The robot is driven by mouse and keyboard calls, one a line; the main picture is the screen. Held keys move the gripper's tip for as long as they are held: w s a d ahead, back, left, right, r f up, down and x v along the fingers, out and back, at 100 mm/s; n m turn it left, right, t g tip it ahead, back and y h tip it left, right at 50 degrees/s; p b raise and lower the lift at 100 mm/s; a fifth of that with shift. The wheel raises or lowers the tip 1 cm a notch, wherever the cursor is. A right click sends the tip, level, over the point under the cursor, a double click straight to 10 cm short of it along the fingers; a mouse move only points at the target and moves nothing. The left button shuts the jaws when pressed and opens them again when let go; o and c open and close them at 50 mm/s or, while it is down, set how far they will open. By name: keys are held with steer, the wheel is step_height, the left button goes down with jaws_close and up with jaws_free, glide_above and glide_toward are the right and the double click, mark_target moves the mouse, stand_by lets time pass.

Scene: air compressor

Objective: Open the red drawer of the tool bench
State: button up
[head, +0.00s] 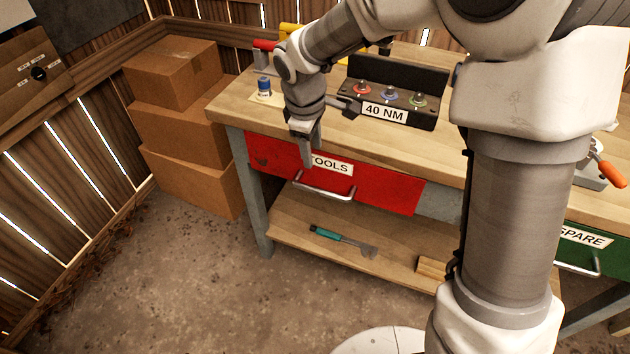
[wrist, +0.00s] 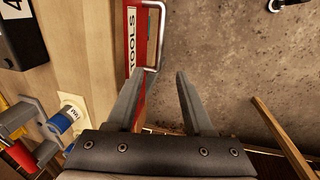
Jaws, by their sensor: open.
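The red drawer (head: 380,188) with a white "TOOLS" label is in the front of the tool bench (head: 235,108), and looks shut. Its metal bar handle (head: 325,192) is on its front, below the label. In the wrist view the handle (wrist: 155,35) lies beyond my fingertips, near the top. My gripper (head: 308,155) is in front of the drawer's left part, pointing down, and covers some of the drawer face. In the wrist view my gripper (wrist: 158,85) is open, with nothing between its fingers. The fingers are apart from the handle.
On the bench top stand a black "40 NM" holder (head: 390,95) and a blue-capped item (head: 264,86). A teal-handled tool (head: 335,238) lies on the lower shelf. Cardboard boxes (head: 185,130) are stacked at the left. A green "SPARE" drawer (head: 585,250) is at right. Floor in front is clear.

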mark_target(318, 190)
steer(key=w+f+b, duration=0.1)
steer(key=f, duration=0.4)
steer(key=w+f+b, duration=0.1)
steer(key=f, duration=0.4)
steer(key=w+d+f+b, duration=0.1)
steer(key=f+b, duration=0.1)
steer(key=f, duration=0.3)
steer(key=shift+f, duration=0.25)
jaws_close()
steer(key=shift+s, duration=0.1)
stand_by(0.6)
